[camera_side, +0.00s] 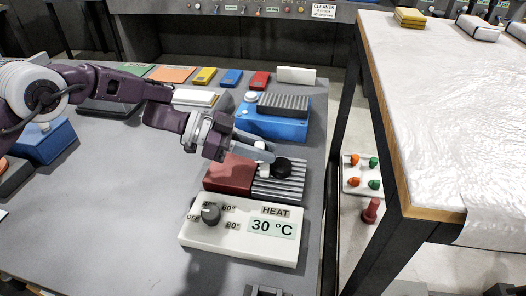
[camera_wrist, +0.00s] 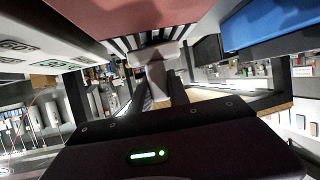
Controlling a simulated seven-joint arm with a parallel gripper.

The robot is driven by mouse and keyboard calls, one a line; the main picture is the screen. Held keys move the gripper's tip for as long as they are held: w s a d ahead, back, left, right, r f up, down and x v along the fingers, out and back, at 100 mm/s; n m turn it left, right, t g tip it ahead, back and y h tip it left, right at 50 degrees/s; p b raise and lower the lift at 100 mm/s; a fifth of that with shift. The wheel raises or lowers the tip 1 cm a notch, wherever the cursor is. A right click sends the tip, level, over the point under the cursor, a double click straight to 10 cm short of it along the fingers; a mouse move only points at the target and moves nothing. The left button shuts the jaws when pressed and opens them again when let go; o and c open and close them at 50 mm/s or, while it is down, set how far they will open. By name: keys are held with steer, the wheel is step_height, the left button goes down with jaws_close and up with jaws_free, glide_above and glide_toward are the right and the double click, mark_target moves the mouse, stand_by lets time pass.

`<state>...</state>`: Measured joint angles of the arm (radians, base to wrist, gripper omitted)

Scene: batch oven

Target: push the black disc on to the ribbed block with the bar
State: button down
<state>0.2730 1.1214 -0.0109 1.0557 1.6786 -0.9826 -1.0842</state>
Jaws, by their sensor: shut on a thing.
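The black disc (camera_side: 284,164) appears to rest on the upper ribs of the ribbed block (camera_side: 278,190), towards its far right side. The grey ribbed block adjoins the right side of a dark red block (camera_side: 229,174); its ribs also show in the wrist view (camera_wrist: 128,43). My gripper (camera_side: 264,152) is low over the join between the two, just left of the disc. It is shut on the pale bar (camera_side: 261,158), which looks like a T in the wrist view (camera_wrist: 153,54). I cannot tell whether bar and disc touch. The disc is not clear in the wrist view.
A white heat box (camera_side: 240,236) with a knob and a 30 °C display stands in front. A blue block (camera_side: 270,122) with dark ribs is behind. Coloured blocks line the bench's back edge. The bench's right edge is close; a gap separates it from a white-topped table (camera_side: 440,110).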

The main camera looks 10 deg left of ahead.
steer(key=shift+a+r, duration=0.2)
steer(key=shift+r, duration=0.85)
steer(key=shift+a+r, duration=0.25)
steer(key=shift+r, duration=0.8)
steer(key=shift+a+r, duration=0.2)
steer(key=shift+r, duration=0.85)
